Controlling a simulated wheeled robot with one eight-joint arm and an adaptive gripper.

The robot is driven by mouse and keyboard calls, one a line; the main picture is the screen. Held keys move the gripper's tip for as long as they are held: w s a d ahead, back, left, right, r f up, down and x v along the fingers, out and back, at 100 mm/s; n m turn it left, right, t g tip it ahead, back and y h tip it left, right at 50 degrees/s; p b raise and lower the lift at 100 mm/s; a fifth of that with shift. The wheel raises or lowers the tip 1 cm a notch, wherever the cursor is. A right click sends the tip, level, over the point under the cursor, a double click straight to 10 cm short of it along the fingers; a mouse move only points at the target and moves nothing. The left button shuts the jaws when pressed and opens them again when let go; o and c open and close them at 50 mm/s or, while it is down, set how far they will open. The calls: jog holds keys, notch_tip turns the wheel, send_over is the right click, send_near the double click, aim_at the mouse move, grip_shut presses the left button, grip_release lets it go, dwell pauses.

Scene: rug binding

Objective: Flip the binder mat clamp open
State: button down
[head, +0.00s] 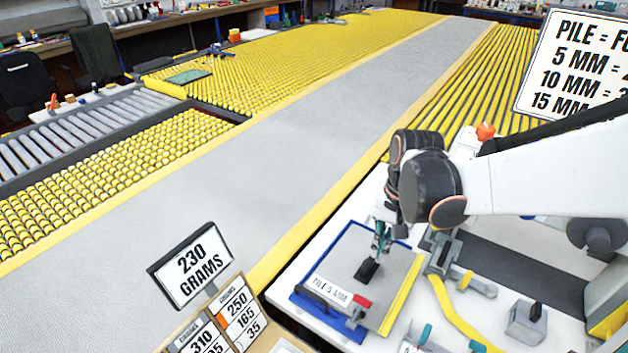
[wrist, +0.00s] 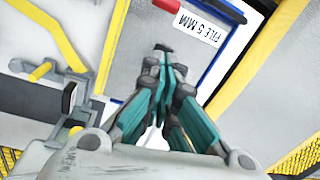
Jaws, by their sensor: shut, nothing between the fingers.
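A blue-edged board holding a grey mat (head: 345,258) lies on the white table, with a label reading PILE 5 MM (head: 332,290). The board's blue rim also shows in the wrist view (wrist: 229,42). A dark bar (head: 325,303), which looks like the clamp, runs along the near edge beside the label. A red tab (head: 362,302) sits at its right end and shows at the top of the wrist view (wrist: 165,4). My gripper (head: 367,269) is shut and empty over the grey mat, behind the label and tab. I cannot tell whether its tips (wrist: 164,60) touch the mat.
A grey clamp-like fixture (head: 462,279) stands right of the board. A yellow strip (head: 450,308) and a grey block with a dark knob (head: 526,322) lie further right. A 230 GRAMS sign (head: 192,264) stands left. A long grey rug (head: 200,170) runs behind.

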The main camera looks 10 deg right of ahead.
jog(key=m+g, duration=0.2)
send_over(370, 295)
jog(key=w+d, duration=0.2)
notch_tip(370, 295, down, 5)
jog(key=shift+f+y, duration=0.4)
jog(key=shift+f, duration=0.2)
jog(key=shift+a, duration=0.1)
jog(key=f+b, duration=0.1)
jog(key=f, duration=0.2)
jog(key=s+a+f+b, duration=0.1)
jog(key=f+b, duration=0.1)
jog(key=f, duration=0.1)
jog(key=f+b, duration=0.1)
jog(key=f, duration=0.3)
jog(key=shift+s+a+f, duration=0.1)
jog(key=shift+s+a, duration=0.1)
jog(key=shift+s, duration=0.1)
jog(key=shift+s+a+r, duration=0.25)
jog(key=shift+r, duration=0.25)
jog(key=shift+s+a+r, duration=0.2)
jog(key=shift+r, duration=0.25)
jog(key=shift+s+a+r+b, duration=0.2)
jog(key=shift+s+a+r, duration=0.05)
jog(key=shift+r, duration=0.15)
jog(key=shift+s+a+r+b, duration=0.15)
jog(key=shift+s+a+r, duration=0.05)
jog(key=shift+r, duration=0.2)
jog(key=shift+r, duration=0.1)
